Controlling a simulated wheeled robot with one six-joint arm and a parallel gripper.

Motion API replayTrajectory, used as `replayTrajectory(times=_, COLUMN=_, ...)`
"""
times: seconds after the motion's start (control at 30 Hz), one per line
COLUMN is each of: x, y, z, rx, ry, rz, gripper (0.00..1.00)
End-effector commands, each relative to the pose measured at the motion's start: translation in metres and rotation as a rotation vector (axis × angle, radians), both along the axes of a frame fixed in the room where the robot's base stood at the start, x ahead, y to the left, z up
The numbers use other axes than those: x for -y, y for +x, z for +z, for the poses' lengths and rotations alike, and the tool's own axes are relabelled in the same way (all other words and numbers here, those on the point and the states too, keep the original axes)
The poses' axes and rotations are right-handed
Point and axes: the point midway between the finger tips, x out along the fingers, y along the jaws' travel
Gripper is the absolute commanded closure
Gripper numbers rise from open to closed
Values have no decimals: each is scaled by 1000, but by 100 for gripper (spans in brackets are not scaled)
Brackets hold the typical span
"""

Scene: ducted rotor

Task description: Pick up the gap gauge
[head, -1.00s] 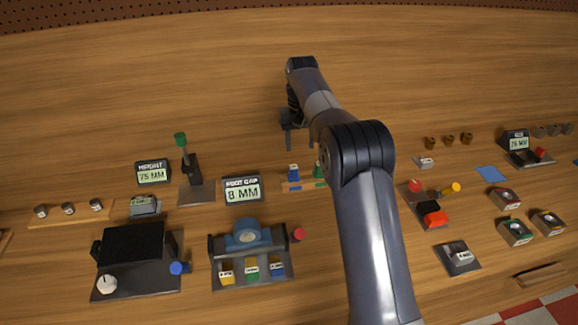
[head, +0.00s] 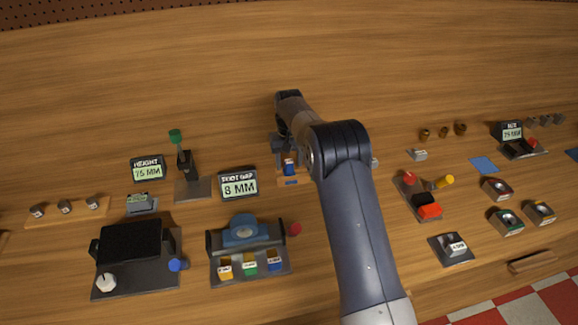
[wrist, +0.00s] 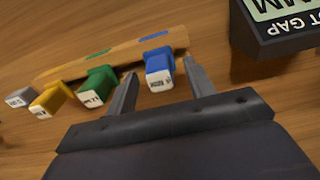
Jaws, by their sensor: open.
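Several gap gauges with coloured, labelled heads stand along a wooden rack (wrist: 115,58). In the wrist view they are a blue gauge (wrist: 158,66), a green gauge (wrist: 98,88), a yellow gauge (wrist: 50,101) and a grey gauge (wrist: 20,98). My gripper (wrist: 160,70) is open, with one finger on each side of the blue gauge's head. I cannot tell whether either finger touches it. In the head view my gripper (head: 284,145) is just behind the blue gauge (head: 289,167). My arm hides the other gauges there.
A foot gap display (head: 239,185) reading 8 MM stands left of the rack; it also shows close by in the wrist view (wrist: 280,28). A blue fixture (head: 245,230) with coloured blocks is in front. The wood behind is clear.

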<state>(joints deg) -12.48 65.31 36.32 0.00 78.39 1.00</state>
Motion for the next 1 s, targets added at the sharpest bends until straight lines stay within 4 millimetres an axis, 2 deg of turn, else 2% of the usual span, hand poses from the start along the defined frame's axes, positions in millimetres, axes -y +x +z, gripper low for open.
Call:
replayTrajectory(times=0.27, x=0, y=0, z=-4, rx=1, ry=0, rz=0, gripper=49)
replayTrajectory(times=0.83, x=0, y=0, z=-3, rx=1, ry=0, rz=0, gripper=96)
replayTrajectory(times=1.0, x=0, y=0, z=-3, rx=1, ry=0, rz=0, gripper=98)
